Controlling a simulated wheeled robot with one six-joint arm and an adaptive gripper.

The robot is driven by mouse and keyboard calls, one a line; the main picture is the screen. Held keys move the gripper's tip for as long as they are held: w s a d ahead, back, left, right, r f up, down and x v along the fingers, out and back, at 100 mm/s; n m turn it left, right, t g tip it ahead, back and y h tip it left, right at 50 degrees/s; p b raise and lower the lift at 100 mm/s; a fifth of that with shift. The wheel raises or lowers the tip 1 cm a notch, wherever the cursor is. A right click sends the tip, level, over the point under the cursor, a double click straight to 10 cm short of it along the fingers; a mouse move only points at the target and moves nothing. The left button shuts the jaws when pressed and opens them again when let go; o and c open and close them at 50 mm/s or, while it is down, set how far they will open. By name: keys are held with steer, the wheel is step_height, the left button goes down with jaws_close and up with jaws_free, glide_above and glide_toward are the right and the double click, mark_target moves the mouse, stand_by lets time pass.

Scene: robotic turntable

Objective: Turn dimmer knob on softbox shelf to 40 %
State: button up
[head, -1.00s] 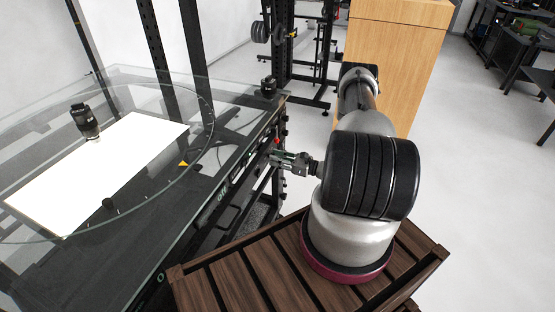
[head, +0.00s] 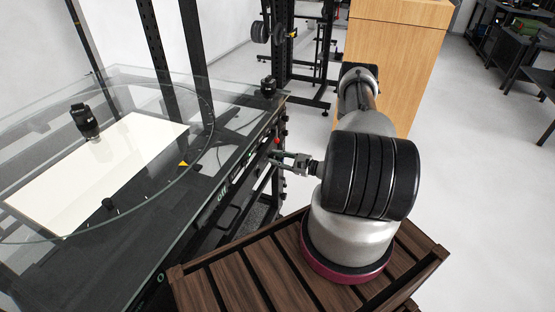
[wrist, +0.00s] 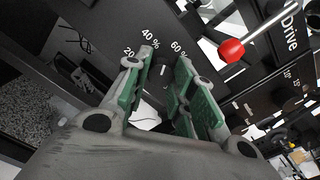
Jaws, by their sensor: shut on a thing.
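The dimmer knob (wrist: 163,74) is a dark round knob on the black front panel, between my fingers in the wrist view. White marks 20, 40 % and 60 % (wrist: 179,48) stand around it. My gripper (wrist: 167,63), with green finger pads, is shut on the knob. A small pale mark shows on the knob, but I cannot tell exactly which value it points to. In the head view my gripper (head: 277,160) reaches the front of the table frame, and the knob is hidden there. The lit softbox panel (head: 130,145) lies under the glass turntable.
A lever with a red ball (wrist: 231,50) sticks out near the Drive label, right of my gripper. A camera lens (head: 87,124) stands on the glass top (head: 40,115). A dark wooden crate (head: 215,290) stands by the table.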

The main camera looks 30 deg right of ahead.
steer(key=n, duration=0.5)
steer(key=shift+n, duration=0.3)
stand_by(0.4)
steer(key=o, duration=1)
steer(key=shift+o, duration=0.2)
steer(key=shift+d, duration=0.1)
steer(key=v, duration=1.2)
